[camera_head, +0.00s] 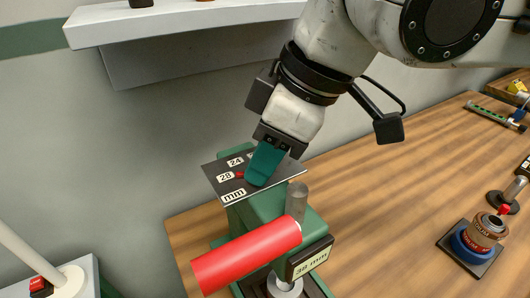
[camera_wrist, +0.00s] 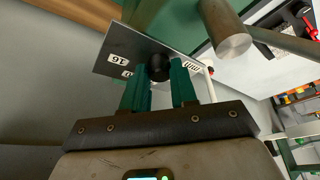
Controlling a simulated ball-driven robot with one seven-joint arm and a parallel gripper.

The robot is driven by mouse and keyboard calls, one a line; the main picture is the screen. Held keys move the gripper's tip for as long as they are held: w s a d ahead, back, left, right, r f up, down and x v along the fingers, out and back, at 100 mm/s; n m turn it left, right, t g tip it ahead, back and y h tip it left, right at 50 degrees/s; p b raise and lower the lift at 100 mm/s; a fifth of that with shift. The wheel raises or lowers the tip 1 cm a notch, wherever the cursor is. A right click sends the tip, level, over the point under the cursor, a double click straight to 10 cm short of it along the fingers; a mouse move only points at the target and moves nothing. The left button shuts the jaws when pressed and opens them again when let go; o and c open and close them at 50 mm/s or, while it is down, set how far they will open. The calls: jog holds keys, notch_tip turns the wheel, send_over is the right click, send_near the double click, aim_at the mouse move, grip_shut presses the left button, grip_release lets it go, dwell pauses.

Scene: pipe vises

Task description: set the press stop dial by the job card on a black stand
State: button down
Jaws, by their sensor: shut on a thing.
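The press (camera_head: 262,208) is green and stands near the table's left end. Its black dial plate (camera_head: 229,187) carries white labels; I read 24, 28 and mm in the head view, and 16 in the wrist view. A small red pointer (camera_head: 239,175) shows beside the 28. My gripper (camera_head: 258,177), with teal fingers, is shut on the dial's black knob (camera_wrist: 158,67), one finger on each side. The fingers hide part of the scale. The job card (camera_head: 311,261), in a black holder in front of the press, seems to read 38 mm.
A thick red cylinder (camera_head: 246,256) juts toward the camera across the press, close to a steel post (camera_head: 297,200). A white shelf (camera_head: 185,20) hangs on the wall. A brown and blue round item (camera_head: 487,232) sits on a black base at right. The wooden table (camera_head: 400,185) is clear between.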

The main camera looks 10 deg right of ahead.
jog(key=shift+m, duration=0.4)
jog(key=m+t, duration=0.1)
jog(key=m, duration=0.1)
jog(key=shift+s+a+m+b, duration=0.1)
jog(key=shift+a+m+b, duration=0.05)
jog(key=shift+m+b, duration=0.2)
jog(key=shift+m+t+h, duration=0.7)
jog(key=shift+m+h, duration=0.2)
jog(key=shift+m, duration=1.25)
jog(key=c, duration=0.9)
grip_release()
jog(key=shift+r, duration=0.1)
